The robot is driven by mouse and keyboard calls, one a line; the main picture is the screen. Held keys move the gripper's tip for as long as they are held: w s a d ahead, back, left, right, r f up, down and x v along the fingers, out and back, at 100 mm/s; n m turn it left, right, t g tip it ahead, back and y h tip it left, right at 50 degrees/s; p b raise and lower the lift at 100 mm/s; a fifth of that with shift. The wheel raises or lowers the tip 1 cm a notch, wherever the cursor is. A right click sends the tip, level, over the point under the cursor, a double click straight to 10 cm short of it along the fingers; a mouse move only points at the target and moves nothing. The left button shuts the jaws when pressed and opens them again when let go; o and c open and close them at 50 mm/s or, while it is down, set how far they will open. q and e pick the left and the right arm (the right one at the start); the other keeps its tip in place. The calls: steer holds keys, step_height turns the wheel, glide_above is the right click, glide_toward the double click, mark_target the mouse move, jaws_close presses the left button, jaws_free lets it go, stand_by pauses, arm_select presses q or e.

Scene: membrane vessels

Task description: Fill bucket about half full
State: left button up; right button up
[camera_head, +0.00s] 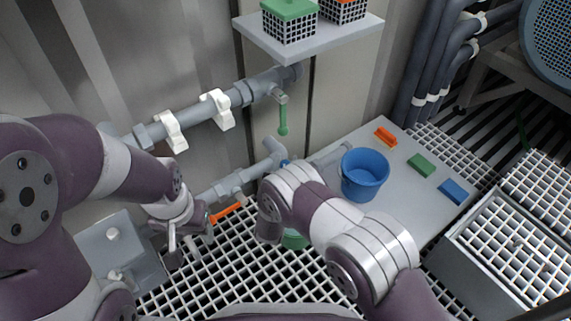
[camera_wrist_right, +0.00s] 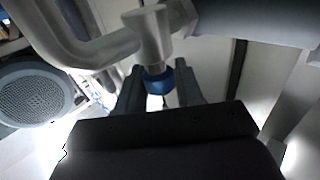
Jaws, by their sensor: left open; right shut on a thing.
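The blue bucket (camera_head: 364,175) stands upright on a grey platform, beside the end of a short grey spout (camera_head: 332,155). No water is discernible in it. A blue valve knob (camera_wrist_right: 158,80) sits under a grey pipe fitting. My right gripper (camera_wrist_right: 159,84) has its fingers on either side of this knob and is shut on it. In the head view my right wrist hides these fingers, and only a bit of blue (camera_head: 285,163) shows at the pipe. My left gripper (camera_head: 182,243) is open and empty, pointing down left of an orange handle (camera_head: 228,210).
A green handle (camera_head: 283,120) hangs from the upper pipe. Orange (camera_head: 386,136), green (camera_head: 421,165) and blue (camera_head: 453,191) blocks lie right of the bucket on the platform (camera_head: 400,205). A shelf (camera_head: 310,40) with caged vessels is above. A grated box (camera_head: 510,245) stands at right.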

steer(key=m+h+b, duration=0.1)
steer(key=h, duration=0.1)
steer(key=m+g+h+b, duration=0.1)
steer(key=h, duration=0.1)
steer(key=m+g+h+b, duration=0.1)
steer(key=m+h, duration=0.1)
steer(key=shift+f, duration=0.25)
steer(key=shift+m+g+h+b, duration=0.7)
steer(key=shift+m+g+h, duration=0.2)
steer(key=shift+h, duration=0.2)
steer(key=shift+r+m+g+h+b, duration=0.15)
steer(key=shift+m+g+h+b, duration=0.2)
steer(key=shift+m+g+h, duration=0.05)
steer(key=shift+r, duration=0.1)
steer(key=o, duration=0.9)
